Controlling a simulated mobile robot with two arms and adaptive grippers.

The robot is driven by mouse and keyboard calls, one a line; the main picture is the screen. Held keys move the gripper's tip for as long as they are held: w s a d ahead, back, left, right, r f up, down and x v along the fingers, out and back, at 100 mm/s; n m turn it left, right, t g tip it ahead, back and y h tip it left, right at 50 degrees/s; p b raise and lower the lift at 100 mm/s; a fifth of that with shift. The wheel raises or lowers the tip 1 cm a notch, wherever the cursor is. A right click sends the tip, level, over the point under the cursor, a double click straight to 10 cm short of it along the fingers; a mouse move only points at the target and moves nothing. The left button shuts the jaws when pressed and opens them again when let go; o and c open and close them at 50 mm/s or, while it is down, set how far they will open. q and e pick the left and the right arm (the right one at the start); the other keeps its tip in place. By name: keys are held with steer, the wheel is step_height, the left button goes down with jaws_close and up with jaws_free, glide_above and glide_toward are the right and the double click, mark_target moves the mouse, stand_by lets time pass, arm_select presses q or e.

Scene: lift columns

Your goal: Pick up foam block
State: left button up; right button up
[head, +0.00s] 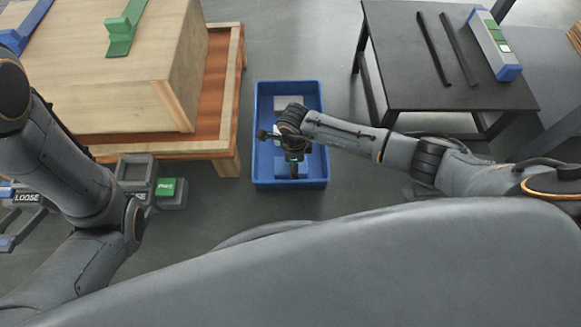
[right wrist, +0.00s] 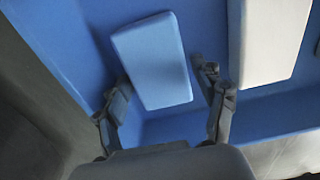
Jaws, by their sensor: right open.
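A pale blue block (right wrist: 152,60) and a white block (right wrist: 275,40) lie in a blue bin (head: 257,140). I cannot tell which one is the foam block. In the head view the white block (head: 290,102) shows at the far end of the bin, and the pale blue block is mostly hidden by my gripper. My right gripper (head: 294,168) points down into the bin. In the right wrist view my right gripper (right wrist: 164,88) is open, with its fingers on either side of the pale blue block's near end. Whether they touch it is unclear. My left gripper is out of view.
A wooden crate (head: 120,85) on a pallet (head: 226,80) stands left of the bin. The bin walls rise close around my right gripper.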

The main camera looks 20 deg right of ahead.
steer(key=c, duration=0.5)
steer(key=shift+c, duration=0.2)
